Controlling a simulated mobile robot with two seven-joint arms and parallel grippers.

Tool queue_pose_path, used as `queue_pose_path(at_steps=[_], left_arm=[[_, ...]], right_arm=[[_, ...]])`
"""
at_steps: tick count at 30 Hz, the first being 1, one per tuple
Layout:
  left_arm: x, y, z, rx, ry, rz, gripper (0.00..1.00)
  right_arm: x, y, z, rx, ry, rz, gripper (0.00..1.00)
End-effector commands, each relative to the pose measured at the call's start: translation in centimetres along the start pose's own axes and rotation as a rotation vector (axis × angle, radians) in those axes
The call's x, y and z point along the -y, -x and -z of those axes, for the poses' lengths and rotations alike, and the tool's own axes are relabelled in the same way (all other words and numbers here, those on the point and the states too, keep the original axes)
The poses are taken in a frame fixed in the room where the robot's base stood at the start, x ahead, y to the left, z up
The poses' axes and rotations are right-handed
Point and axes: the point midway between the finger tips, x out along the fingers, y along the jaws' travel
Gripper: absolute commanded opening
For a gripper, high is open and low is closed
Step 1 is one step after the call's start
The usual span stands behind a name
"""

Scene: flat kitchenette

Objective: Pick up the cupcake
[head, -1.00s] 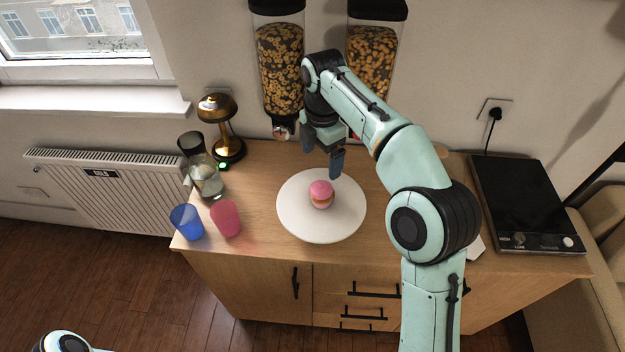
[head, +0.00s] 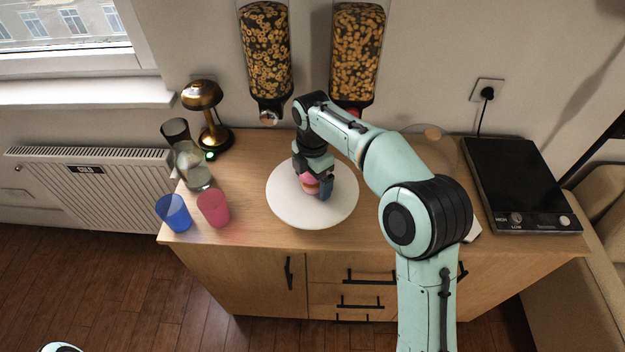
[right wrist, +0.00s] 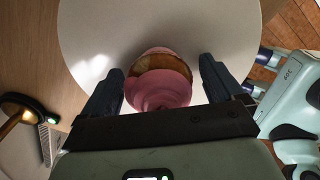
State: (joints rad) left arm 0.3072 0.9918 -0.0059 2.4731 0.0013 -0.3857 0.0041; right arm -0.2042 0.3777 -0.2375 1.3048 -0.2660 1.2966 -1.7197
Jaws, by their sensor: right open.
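The cupcake (head: 309,184) has pink icing and sits on a round white plate (head: 290,212) on the wooden counter. My right gripper (head: 314,187) is down at the cupcake, with its jaws open. In the right wrist view the cupcake (right wrist: 158,82) lies between the two dark fingers of the right gripper (right wrist: 164,88), with a gap visible on the right side. The left finger is close to the icing; I cannot tell whether it touches. Part of the cupcake is hidden by the gripper in the head view.
A blue cup (head: 174,213), a pink cup (head: 213,208) and a glass jar (head: 194,168) stand left of the plate. A gold lamp (head: 204,97) is behind them. Cereal dispensers (head: 266,55) hang at the back. A black hot plate (head: 520,185) is at right.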

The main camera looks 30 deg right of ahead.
Motion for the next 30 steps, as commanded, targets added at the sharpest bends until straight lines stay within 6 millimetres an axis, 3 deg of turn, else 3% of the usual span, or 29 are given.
queue_pose_path(at_steps=[5,9,23,30], left_arm=[[0.0,0.0,0.0,0.0,0.0,0.0,0.43],[0.0,0.0,0.0,0.0,0.0,0.0,0.43],[-0.1,0.2,0.0,-0.001,0.0,0.0,0.43],[-0.4,1.0,0.1,-0.004,-0.002,-0.001,0.43]], right_arm=[[0.0,0.0,0.0,0.0,0.0,-0.001,0.94],[0.0,0.0,0.0,0.0,0.0,-0.001,0.62],[-0.1,0.5,0.0,0.0,0.0,-0.003,0.62],[-0.1,3.9,0.0,0.001,0.0,-0.007,0.62]])
